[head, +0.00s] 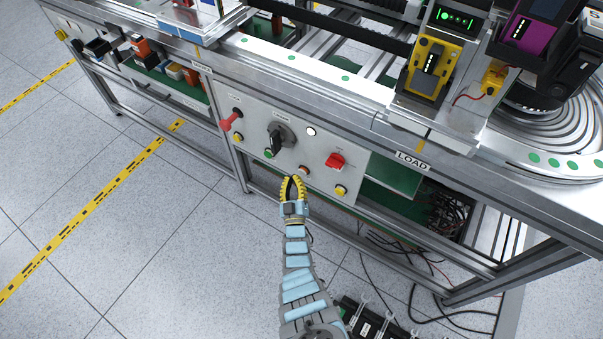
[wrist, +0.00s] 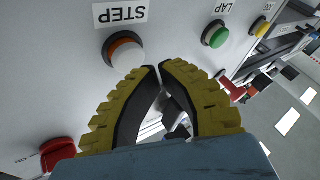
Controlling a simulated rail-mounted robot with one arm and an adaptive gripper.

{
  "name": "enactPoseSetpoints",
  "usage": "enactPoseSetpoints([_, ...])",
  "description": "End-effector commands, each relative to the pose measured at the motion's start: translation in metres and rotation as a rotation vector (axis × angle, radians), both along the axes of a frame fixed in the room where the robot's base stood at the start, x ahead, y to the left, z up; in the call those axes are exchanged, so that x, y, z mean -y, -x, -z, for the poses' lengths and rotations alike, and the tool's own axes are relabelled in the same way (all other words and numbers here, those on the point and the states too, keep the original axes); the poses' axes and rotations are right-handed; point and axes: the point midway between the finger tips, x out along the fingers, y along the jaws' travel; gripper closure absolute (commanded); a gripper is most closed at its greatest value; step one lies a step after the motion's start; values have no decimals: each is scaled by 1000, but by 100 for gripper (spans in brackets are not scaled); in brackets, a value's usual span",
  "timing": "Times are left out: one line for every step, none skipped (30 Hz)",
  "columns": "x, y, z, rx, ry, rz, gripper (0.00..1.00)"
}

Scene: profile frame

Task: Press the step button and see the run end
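The step button (wrist: 126,53) has a white cap in an orange-brown ring, under an upside-down STEP label (wrist: 121,13) in the wrist view. In the head view it is the small button (head: 303,171) low on the grey control panel (head: 258,126). My gripper (head: 292,179) has yellow ribbed fingers and is just in front of the panel's lower edge, slightly left of the button. In the wrist view my gripper's fingertips (wrist: 157,69) meet with nothing between them, close beside the button cap. I cannot tell whether they touch it. The button's face is clear.
A green LAP button (wrist: 215,34), a red knob (head: 336,161), a black rotary switch (head: 280,138), a red lever (head: 231,120) and a yellow button (head: 341,191) share the panel. A white lamp (head: 311,132) is above. Cables (head: 415,265) lie on the floor at right.

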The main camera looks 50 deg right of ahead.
Motion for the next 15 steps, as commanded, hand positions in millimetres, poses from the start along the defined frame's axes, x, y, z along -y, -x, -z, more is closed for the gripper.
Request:
enactPoseSetpoints([1,0,0,1,1,0,100])
enactPoseSetpoints([2,0,1,1,1,0,100])
enactPoseSetpoints([3,-1,1,1,1,0,100])
enactPoseSetpoints([4,-1,1,1,1,0,100])
enactPoseSetpoints([5,-1,1,2,2,0,100])
enactPoseSetpoints([6,-1,1,1,1,0,100])
enactPoseSetpoints([7,-1,0,1,1,0,100])
enactPoseSetpoints([7,-2,0,1,1,0,100])
enactPoseSetpoints([8,-2,0,1,1,0,100])
enactPoseSetpoints([8,-2,0,1,1,0,100])
enactPoseSetpoints([8,-2,0,1,1,0,100])
enactPoseSetpoints([7,-2,0,1,1,0,100])
enactPoseSetpoints([7,-2,0,0,0,0,100])
enactPoseSetpoints([7,-2,0,0,0,0,100])
enactPoseSetpoints([7,-2,0,0,0,0,100])
